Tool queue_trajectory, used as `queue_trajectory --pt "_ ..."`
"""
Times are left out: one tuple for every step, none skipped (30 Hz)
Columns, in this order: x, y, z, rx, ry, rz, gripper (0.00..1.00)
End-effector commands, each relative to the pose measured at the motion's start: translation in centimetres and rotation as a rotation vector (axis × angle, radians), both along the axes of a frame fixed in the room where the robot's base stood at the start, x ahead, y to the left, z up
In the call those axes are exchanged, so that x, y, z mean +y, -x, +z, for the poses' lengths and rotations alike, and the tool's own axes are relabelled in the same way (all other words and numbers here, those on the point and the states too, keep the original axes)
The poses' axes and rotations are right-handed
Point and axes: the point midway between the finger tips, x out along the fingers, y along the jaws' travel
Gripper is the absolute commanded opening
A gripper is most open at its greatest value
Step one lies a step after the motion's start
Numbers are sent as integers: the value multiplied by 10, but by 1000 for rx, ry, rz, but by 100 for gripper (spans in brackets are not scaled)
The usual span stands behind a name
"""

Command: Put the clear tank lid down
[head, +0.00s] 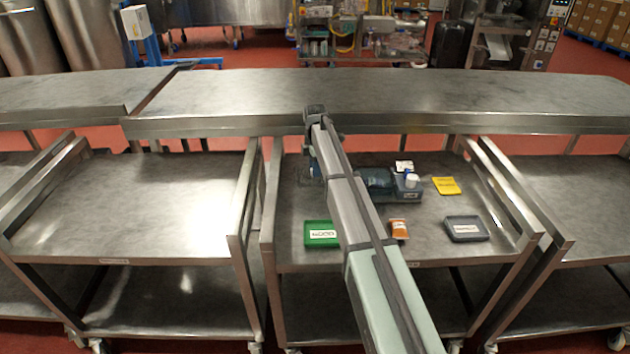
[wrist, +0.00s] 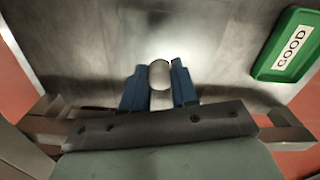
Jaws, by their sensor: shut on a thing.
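My gripper (wrist: 159,77) shows in the wrist view with its two blue fingers shut on the round, pale knob (wrist: 159,72) of the clear tank lid. The rest of the lid is so transparent that its rim hardly shows there. In the head view a faint clear shape, likely the lid (head: 306,177), shows just left of my arm, over the left part of the middle cart. My arm hides most of the fingers there. I cannot tell whether the lid touches the cart top.
The middle cart's top (head: 285,222) carries a green GOOD tray (head: 321,234), an orange-brown container (head: 398,229), a dark grey tray (head: 466,228), a yellow card (head: 446,186) and a blue-grey machine (head: 377,184). Behind runs a steel counter (head: 420,95). The left cart top (head: 140,200) is empty.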

Motion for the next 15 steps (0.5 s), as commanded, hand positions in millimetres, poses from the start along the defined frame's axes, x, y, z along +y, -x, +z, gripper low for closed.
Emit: queue_trajectory --pt "0 0 -7 0 0 0 0" --pt "0 0 -10 0 0 0 0" --pt "0 0 -13 0 0 0 0" --pt "0 0 -15 0 0 0 0" --pt "0 0 -17 0 0 0 0" --pt "0 0 -19 0 0 1 0" --pt "0 0 -22 0 0 1 0" --pt "0 0 -24 0 0 1 0" --pt "0 0 -29 0 0 1 0" --pt "0 0 -33 0 0 1 0" --pt "0 0 -37 0 0 1 0" --pt "0 0 -43 1 0 1 0" --pt "0 0 -46 1 0 1 0" --pt "0 0 -49 1 0 1 0" --pt "0 0 -51 0 0 1 0"
